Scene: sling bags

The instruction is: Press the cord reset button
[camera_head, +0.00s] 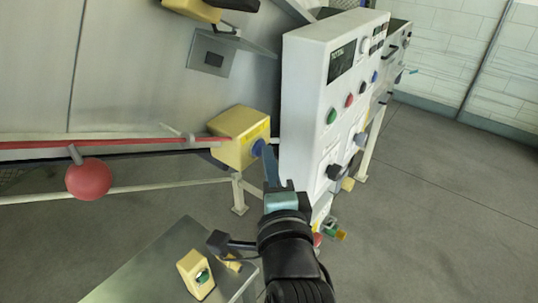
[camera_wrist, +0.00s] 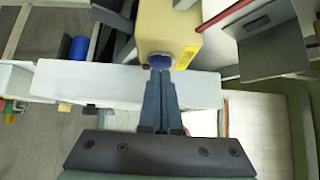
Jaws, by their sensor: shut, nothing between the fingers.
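The yellow cord switch box (camera_head: 236,136) is mounted at the end of a red cord (camera_head: 100,143), beside the white control panel. Its blue reset button (camera_head: 258,147) faces my gripper. My gripper (camera_head: 266,155) is shut and empty, with its blue-grey fingertips at the button. In the wrist view, the closed fingertips (camera_wrist: 160,73) point straight at the blue button (camera_wrist: 158,61) on the yellow box (camera_wrist: 166,30) and overlap its lower edge. I cannot tell whether they touch it or whether it is pushed in. The fingers partly hide the button.
The white control panel (camera_head: 308,104) with coloured buttons stands close to the right of my gripper. A metal table (camera_head: 150,272) with a small yellow button box (camera_head: 195,274) is below. Floor at the right is clear.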

